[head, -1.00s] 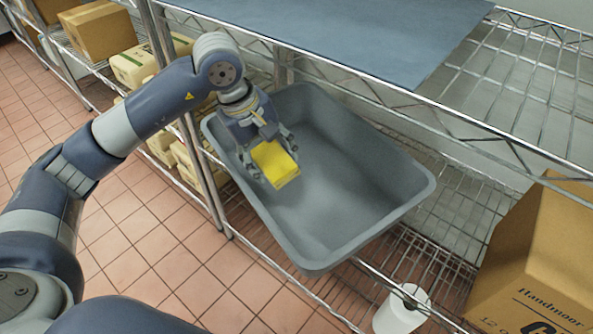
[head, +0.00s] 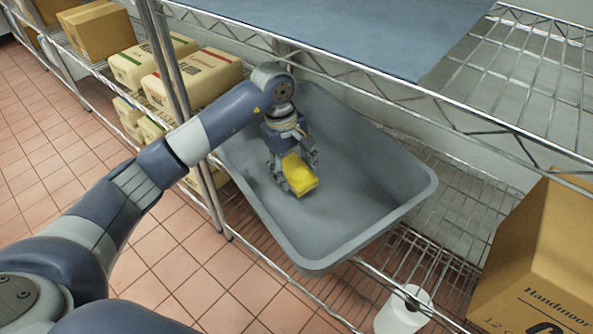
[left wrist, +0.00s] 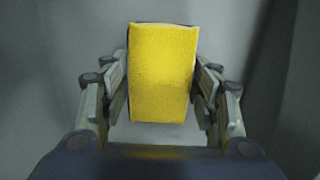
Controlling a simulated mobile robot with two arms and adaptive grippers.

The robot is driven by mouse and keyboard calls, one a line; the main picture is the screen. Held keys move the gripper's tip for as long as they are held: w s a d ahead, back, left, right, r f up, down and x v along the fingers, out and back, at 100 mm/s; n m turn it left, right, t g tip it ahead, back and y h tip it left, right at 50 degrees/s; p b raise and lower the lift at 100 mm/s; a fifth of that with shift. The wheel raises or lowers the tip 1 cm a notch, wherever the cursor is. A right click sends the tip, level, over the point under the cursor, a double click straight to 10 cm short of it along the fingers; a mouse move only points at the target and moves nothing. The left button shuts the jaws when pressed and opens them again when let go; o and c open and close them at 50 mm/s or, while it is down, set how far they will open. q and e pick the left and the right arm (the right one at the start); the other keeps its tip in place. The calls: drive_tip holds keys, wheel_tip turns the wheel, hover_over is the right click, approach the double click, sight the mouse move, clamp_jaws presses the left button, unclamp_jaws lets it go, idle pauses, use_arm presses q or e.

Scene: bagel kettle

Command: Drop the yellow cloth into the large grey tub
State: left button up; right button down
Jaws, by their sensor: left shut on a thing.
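The yellow cloth (head: 299,174) looks like a thick folded block. My left gripper (head: 296,172) is shut on it and holds it over the inside of the large grey tub (head: 345,248). In the left wrist view the cloth (left wrist: 162,72) sits between both fingers (left wrist: 162,95), with grey tub surface behind it. I cannot tell how far the cloth is above the tub floor. The tub stands on a wire shelf and looks otherwise empty. My right gripper is not in view.
A blue-grey sheet (head: 340,30) lies on the wire shelf above the tub's back.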

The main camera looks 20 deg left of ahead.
use_arm(q)
drive_tip(key=shift+w+d+r+g, duration=0.1)
drive_tip(key=shift+w+d+g, duration=0.2)
drive_tip(key=shift+g, duration=0.5)
drive_tip(key=shift+a+f, duration=0.2)
drive_tip(key=shift+f, duration=0.65)
drive_tip(key=shift+f, duration=0.1)
drive_tip(key=shift+f+b, duration=0.5)
drive_tip(key=shift+b, duration=0.15)
drive_tip(key=o, duration=1)
drive_tip(key=shift+r, duration=0.1)
